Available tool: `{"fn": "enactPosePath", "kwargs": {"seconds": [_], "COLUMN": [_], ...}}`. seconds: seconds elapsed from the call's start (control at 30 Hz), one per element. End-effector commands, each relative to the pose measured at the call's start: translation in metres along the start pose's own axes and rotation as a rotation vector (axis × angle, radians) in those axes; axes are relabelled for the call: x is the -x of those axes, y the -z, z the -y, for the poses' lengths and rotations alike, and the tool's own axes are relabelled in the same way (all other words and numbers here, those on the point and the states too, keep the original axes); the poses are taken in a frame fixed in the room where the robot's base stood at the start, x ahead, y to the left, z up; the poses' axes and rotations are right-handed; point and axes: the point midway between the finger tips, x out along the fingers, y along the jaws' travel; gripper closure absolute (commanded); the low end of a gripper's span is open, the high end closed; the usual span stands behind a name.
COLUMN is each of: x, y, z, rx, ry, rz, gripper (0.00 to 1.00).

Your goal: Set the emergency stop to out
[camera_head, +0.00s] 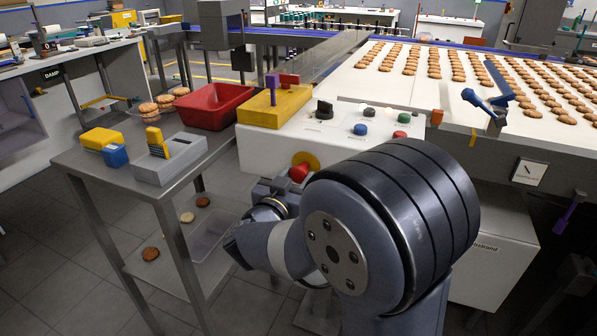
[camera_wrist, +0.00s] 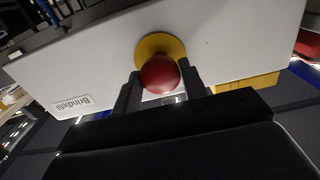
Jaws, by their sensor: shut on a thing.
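The emergency stop is a red mushroom button (camera_head: 299,172) on a yellow round base (camera_head: 308,159), on the front face of a white control box (camera_head: 258,150). In the wrist view the red button (camera_wrist: 160,75) sits between the two dark fingers of my gripper (camera_wrist: 160,84), with the yellow base (camera_wrist: 158,46) behind it. My gripper is shut on the button. In the head view my arm hides the fingers and part of the box front. I cannot tell from these views whether the button is in or out.
A metal table (camera_head: 92,160) at left bears a red tray (camera_head: 213,106). A conveyor with biscuits (camera_head: 433,62) lies behind at right.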

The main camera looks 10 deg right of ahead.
Motion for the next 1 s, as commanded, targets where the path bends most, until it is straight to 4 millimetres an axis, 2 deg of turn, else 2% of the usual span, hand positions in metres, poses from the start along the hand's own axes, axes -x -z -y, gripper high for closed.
{"fn": "enactPosePath", "kwargs": {"seconds": [0.23,0.27,0.5,0.83,1.0], "x": [0.003,0.003,0.002,0.005,0.025], "y": [-0.001,-0.001,-0.001,0.000,0.001], "z": [0.000,0.000,0.000,0.000,0.002], "rx": [0.002,0.002,0.001,0.001,0.001], "ry": [0.000,0.000,0.000,0.001,0.006], "rz": [0.002,0.002,0.001,0.001,0.001], "gripper": [1.00,0.59,0.39,0.38,0.38]}}
